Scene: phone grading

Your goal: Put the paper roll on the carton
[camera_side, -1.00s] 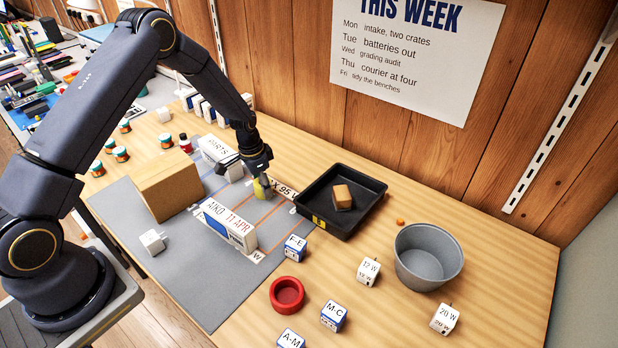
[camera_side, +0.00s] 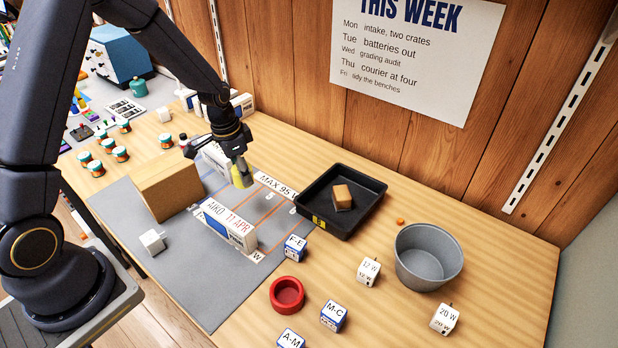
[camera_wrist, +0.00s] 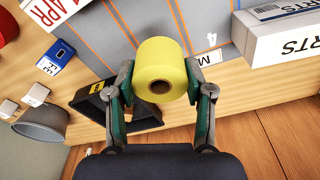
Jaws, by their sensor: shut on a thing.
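The yellow paper roll (camera_wrist: 161,62) is held between the two fingers of my gripper (camera_wrist: 160,92), with its cored end facing the wrist camera. In the side view the roll (camera_side: 241,173) hangs in the air over the grey mat, tilted, below my gripper (camera_side: 236,160). The brown carton (camera_side: 167,188) stands on the mat to the left of the roll, with a flat, bare top. The carton does not show in the wrist view.
A white PARTS box (camera_side: 215,160) stands close behind the gripper. A white AIKO box (camera_side: 229,225) lies on the grey mat (camera_side: 190,290). A black tray (camera_side: 322,222) with a brown block, a grey bucket (camera_side: 428,257) and a red bowl (camera_side: 287,294) stand to the right.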

